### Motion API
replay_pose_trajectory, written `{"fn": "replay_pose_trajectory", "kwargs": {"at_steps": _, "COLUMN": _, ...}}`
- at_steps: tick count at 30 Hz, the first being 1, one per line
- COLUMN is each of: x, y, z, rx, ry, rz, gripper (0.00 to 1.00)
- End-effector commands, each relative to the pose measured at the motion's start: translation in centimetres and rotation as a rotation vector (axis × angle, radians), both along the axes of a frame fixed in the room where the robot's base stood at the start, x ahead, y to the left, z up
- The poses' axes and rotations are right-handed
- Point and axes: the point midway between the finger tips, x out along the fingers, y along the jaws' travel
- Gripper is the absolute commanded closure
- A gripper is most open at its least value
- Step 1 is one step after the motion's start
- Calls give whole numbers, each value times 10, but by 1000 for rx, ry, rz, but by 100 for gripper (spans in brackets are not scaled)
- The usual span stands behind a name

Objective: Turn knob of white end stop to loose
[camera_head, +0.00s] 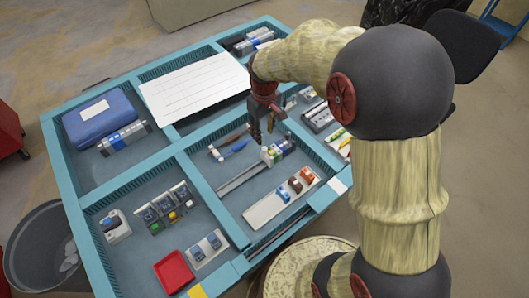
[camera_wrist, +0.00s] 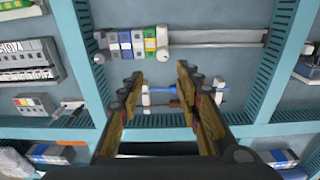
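A row of terminal blocks (camera_wrist: 125,42) in white, blue and green sits on a metal rail (camera_wrist: 215,38) in the wrist view. A white end stop (camera_wrist: 150,40) with a round white knob (camera_wrist: 162,55) closes the row's right end. In the head view the row (camera_head: 277,151) is at the rail's upper right end. My gripper (camera_wrist: 161,73) is open and empty, pointing down above the panel. It also shows in the head view (camera_head: 263,135), beside the row and apart from it.
A blue-handled screwdriver (camera_wrist: 172,90) lies below the rail, between my fingers in the wrist view. Turquoise frame bars (camera_wrist: 278,65) divide the panel. A white strip with coloured parts (camera_head: 282,203), a red tray (camera_head: 174,271) and a blue box (camera_head: 100,117) lie around.

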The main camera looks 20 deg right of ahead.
Motion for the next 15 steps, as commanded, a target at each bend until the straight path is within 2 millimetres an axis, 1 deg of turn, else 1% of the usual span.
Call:
{"fn": "replay_pose_trajectory", "kwargs": {"at_steps": 1, "x": -1, "y": 0, "z": -1, "rx": 4, "ry": 3, "rz": -86, "gripper": 66}}
{"fn": "replay_pose_trajectory", "kwargs": {"at_steps": 3, "x": -3, "y": 0, "z": 5, "rx": 9, "ry": 12, "rz": -218, "gripper": 66}}
{"fn": "replay_pose_trajectory", "kwargs": {"at_steps": 7, "x": -8, "y": 0, "z": 8, "rx": 11, "ry": 34, "rz": -413, "gripper": 66}}
{"fn": "replay_pose_trajectory", "kwargs": {"at_steps": 10, "x": -10, "y": 0, "z": 8, "rx": 12, "ry": 43, "rz": -502, "gripper": 66}}
{"fn": "replay_pose_trajectory", "kwargs": {"at_steps": 13, "x": -11, "y": 0, "z": 5, "rx": 12, "ry": 46, "rz": -541, "gripper": 66}}
{"fn": "replay_pose_trajectory", "kwargs": {"at_steps": 15, "x": -11, "y": 0, "z": -1, "rx": 12, "ry": 46, "rz": -548, "gripper": 66}}
